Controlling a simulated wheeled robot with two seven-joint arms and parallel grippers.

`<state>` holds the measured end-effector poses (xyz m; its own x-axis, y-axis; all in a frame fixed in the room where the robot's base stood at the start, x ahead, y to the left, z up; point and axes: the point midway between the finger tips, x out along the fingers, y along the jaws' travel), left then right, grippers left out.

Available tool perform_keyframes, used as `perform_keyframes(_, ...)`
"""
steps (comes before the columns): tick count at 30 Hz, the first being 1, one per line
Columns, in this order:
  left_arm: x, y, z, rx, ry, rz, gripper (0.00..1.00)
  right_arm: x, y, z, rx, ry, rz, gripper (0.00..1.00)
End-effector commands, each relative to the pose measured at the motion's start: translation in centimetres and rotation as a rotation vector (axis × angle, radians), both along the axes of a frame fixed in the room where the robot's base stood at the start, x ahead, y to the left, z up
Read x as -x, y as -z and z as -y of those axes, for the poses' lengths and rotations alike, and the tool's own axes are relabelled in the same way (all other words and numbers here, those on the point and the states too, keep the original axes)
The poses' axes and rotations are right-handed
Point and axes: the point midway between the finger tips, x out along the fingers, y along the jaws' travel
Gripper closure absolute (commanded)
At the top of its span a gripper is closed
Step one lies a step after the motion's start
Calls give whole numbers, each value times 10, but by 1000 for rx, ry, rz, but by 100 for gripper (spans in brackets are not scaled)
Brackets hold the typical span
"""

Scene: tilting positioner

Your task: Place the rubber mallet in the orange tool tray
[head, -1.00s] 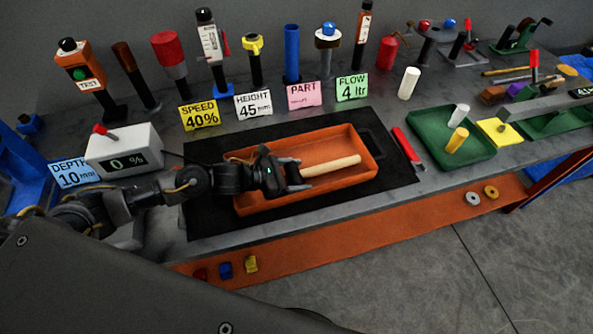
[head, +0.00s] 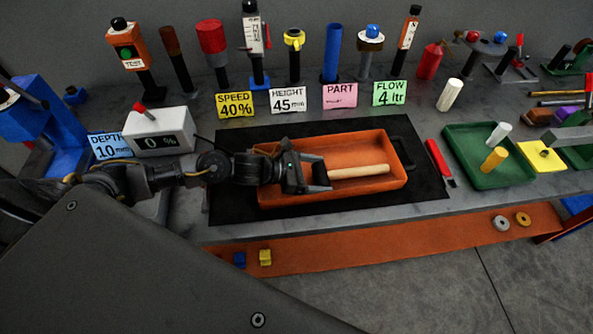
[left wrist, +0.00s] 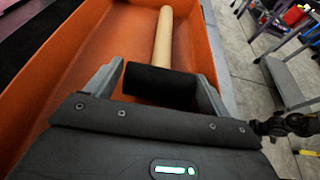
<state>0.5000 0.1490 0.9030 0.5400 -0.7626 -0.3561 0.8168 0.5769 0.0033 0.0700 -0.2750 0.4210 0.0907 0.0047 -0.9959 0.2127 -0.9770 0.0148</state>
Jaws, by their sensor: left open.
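The rubber mallet lies inside the orange tool tray (head: 345,148). Its pale wooden handle (head: 358,171) points right in the head view. In the left wrist view, its black head (left wrist: 160,86) lies between my finger pads, with the handle running away along the tray. My left gripper (head: 316,175) is over the tray at the head end of the mallet. Its jaws are open, one finger on each side of the head, with a visible gap at the left finger. In the head view the gripper hides the mallet head. My right gripper is not in view.
The tray lies on a black mat (head: 235,205). A red-handled tool (head: 438,158) and a green tray (head: 470,140) are to the right. Sign cards and upright tools stand behind. A white readout box (head: 160,140) is at the left.

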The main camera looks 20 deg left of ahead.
Motion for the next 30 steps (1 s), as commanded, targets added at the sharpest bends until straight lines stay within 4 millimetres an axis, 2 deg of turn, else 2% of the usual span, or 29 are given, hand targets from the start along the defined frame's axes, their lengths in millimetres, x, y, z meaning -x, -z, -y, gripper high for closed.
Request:
perform_keyframes(1, 7, 1, -9, -3, 2, 0, 18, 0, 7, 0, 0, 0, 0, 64)
perform_keyframes(6, 28, -12, -38, -4, 1, -2, 18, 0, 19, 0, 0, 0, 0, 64)
perform_keyframes(12, 46, -26, -65, -3, 1, -3, 18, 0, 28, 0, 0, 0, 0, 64)
perform_keyframes(18, 54, -34, -76, 0, 1, -2, 18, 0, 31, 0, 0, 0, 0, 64)
perform_keyframes(30, 55, -36, -77, 1, 2, -1, 18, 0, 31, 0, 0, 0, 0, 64)
